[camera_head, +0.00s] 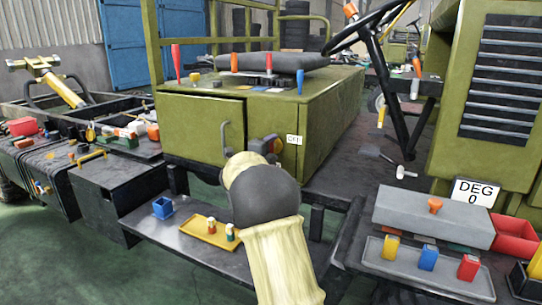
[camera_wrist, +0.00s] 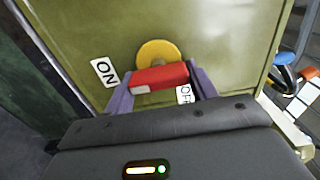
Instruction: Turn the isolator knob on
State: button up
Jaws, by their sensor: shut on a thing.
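The isolator knob is a red bar handle (camera_wrist: 160,77) on a round yellow plate (camera_wrist: 158,52), fixed to the olive green cabinet front. My gripper (camera_wrist: 163,82) is shut on the red handle, with one purple finger at each end of it. In the wrist view the handle lies nearly level, its left end slightly lower and carrying a pale patch. The ON label (camera_wrist: 104,72) is to the left of the knob. The OFF label (camera_wrist: 184,94) is at lower right, partly covered by a finger. In the head view my arm hides most of the knob.
A "DEG 0" sign (camera_head: 473,192) stands on the right by a grey box (camera_head: 434,214). A cabinet door handle (camera_head: 227,139) sticks out left of the knob.

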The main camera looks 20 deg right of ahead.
jog(key=shift+f, duration=0.1)
dwell(0.4)
jog(key=o, duration=1)
jog(key=p+v, duration=0.2)
jog(key=v, duration=1.5)
jog(key=shift+s+a, duration=0.15)
jog(key=shift+s, duration=0.05)
